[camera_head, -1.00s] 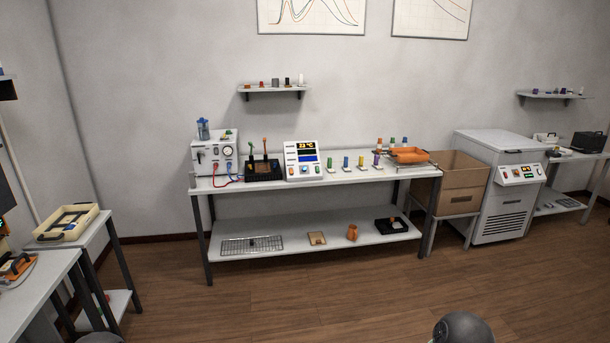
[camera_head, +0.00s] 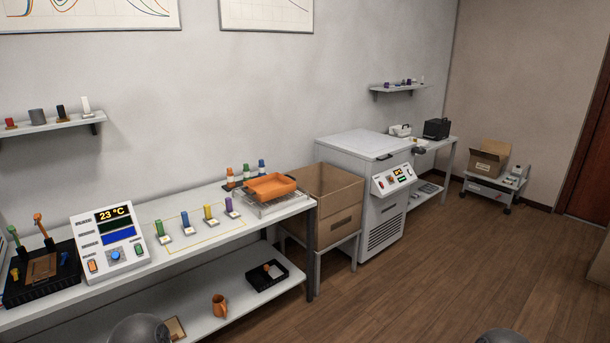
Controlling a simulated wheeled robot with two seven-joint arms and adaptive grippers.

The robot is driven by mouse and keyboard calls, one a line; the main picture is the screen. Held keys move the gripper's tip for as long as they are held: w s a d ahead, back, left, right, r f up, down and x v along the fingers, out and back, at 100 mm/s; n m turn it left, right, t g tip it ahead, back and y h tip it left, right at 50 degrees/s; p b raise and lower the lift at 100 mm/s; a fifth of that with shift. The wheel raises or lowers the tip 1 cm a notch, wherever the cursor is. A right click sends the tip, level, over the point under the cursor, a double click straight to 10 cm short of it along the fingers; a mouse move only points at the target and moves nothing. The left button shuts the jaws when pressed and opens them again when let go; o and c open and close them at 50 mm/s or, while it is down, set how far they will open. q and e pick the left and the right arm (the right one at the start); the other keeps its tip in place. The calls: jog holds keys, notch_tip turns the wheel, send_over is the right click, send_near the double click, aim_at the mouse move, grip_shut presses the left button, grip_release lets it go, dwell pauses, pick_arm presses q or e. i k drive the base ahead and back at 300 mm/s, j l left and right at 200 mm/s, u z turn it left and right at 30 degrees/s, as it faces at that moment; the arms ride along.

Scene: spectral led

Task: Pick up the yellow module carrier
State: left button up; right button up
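The yellow module carrier (camera_head: 210,214) stands upright on the bench top (camera_head: 196,257), in a row inside a thin yellow outline. A blue carrier (camera_head: 186,222) is to its left and a purple one (camera_head: 230,207) to its right. A green carrier (camera_head: 160,230) stands at the left end of the row. Neither of my grippers is in view. Only dark rounded parts, probably of my own arms, show at the bottom edge.
A display unit (camera_head: 110,240) stands left of the row. An orange tray (camera_head: 270,187) on a wire rack lies to the right, with several coloured pieces behind it. A cardboard box (camera_head: 337,200) and a white cabinet (camera_head: 352,163) stand beyond. The floor (camera_head: 430,270) at right is clear.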

aim_at(210, 220)
jog(key=i+z, duration=0.15)
jog(key=i, duration=2.6)
jog(key=i+u, duration=0.15)
jog(key=u, duration=0.3)
jog(key=i+u, duration=0.15)
jog(key=u, duration=0.3)
jog(key=i+l+u, duration=0.15)
jog(key=u, duration=0.3)
jog(key=i+l+u, duration=0.1)
jog(key=u, duration=0.35)
